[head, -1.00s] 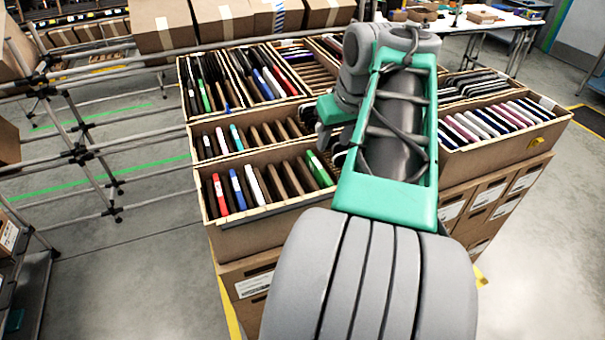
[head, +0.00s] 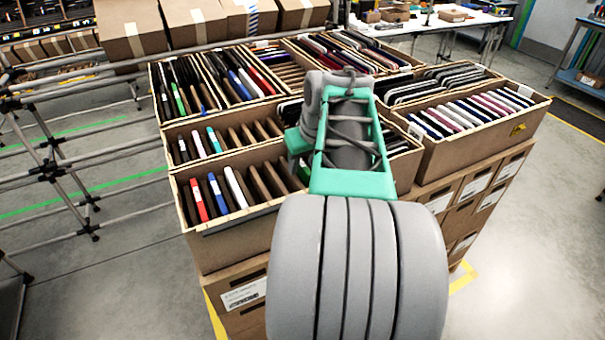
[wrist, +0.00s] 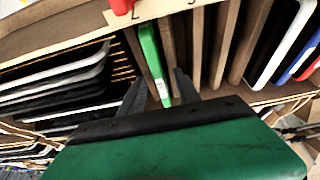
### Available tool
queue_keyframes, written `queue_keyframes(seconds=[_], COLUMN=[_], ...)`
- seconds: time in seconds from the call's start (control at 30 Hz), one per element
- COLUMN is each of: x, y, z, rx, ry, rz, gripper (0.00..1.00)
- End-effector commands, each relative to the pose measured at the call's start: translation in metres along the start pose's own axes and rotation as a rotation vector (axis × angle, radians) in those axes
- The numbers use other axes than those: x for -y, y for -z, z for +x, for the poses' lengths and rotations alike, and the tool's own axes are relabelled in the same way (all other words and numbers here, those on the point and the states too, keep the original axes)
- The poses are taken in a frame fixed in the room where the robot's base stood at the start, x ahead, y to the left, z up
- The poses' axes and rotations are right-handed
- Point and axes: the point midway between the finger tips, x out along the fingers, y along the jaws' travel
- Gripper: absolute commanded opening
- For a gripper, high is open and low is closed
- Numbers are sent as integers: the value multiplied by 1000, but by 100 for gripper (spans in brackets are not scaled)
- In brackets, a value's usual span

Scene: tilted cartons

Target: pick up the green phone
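The green phone (wrist: 148,48) stands on edge in a carton slot in the wrist view, with a white label near its lower end. My gripper (wrist: 159,76) is open. Its two dark fingers point toward the phone, one on each side, and I see a gap beside it. I cannot tell how far the fingers reach down along it.
Brown dividers (wrist: 230,40) stand close beside the phone. Red (head: 197,200), blue and white phones stand further left in the same carton. Another green phone (head: 178,98) is in the back left carton. A carton of several phones (head: 470,112) stands at right. Metal racks line the left.

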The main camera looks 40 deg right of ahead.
Motion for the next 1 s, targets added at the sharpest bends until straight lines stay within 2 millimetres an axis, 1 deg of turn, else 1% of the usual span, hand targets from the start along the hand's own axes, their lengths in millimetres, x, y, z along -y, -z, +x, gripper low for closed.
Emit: queue_keyframes(seconds=[0.1, 0.5, 0.6, 1.0], x=[0, 0, 0, 0], y=[0, 0, 0, 0], z=[0, -1, -1, -1], rx=[0, -1, -1, -2], ry=[-1, 0, 0, -1], rz=[1, 1, 1, 1], gripper=[39, 6, 0, 0])
